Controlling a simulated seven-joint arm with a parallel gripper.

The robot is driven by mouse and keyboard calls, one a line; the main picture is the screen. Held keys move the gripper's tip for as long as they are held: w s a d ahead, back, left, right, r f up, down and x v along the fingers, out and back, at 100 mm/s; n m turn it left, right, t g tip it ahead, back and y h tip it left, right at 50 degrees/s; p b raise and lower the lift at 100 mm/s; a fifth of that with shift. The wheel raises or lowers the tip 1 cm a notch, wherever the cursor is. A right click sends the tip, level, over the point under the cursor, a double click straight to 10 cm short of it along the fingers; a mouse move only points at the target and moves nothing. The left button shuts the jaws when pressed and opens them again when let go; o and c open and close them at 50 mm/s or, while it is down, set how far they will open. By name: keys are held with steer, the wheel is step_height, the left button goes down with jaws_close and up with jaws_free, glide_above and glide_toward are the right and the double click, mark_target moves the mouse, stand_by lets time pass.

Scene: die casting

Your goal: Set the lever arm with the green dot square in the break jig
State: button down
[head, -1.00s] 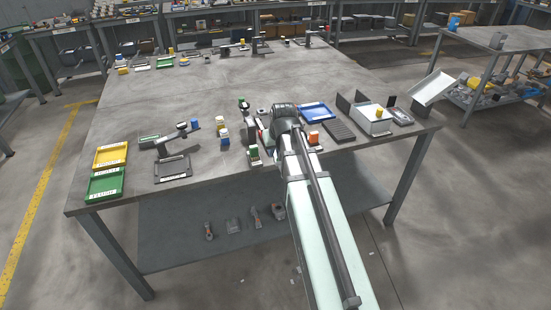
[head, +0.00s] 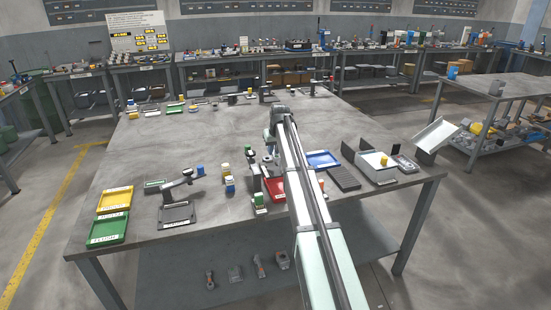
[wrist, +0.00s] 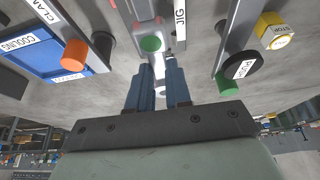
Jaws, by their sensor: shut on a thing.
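The lever arm (wrist: 147,22) is a pale grey metal piece with a green dot (wrist: 151,44) on its face, seen in the wrist view. My gripper (wrist: 160,88) is shut on its near end, with the two blue fingers on either side. A strip with a JIG label (wrist: 180,16) lies just right of the lever arm, beyond the fingers. The jig's seat is hidden, so I cannot tell whether the lever arm touches it or sits square. In the head view my arm largely covers the work spot.
In the wrist view an orange knob (wrist: 75,53) stands left, by the blue COOLING tray (wrist: 30,50). In the head view a red tray (head: 275,188) lies beside my arm.

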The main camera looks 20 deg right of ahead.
mark_target(273, 169)
steer(key=shift+w+f, duration=0.15)
steer(key=shift+f, duration=3.25)
steer(key=shift+f, duration=0.45)
stand_by(0.4)
steer(key=c, duration=0.7)
jaws_free()
steer(key=shift+o, duration=0.3)
steer(key=shift+r, duration=0.15)
steer(key=shift+r, duration=3.85)
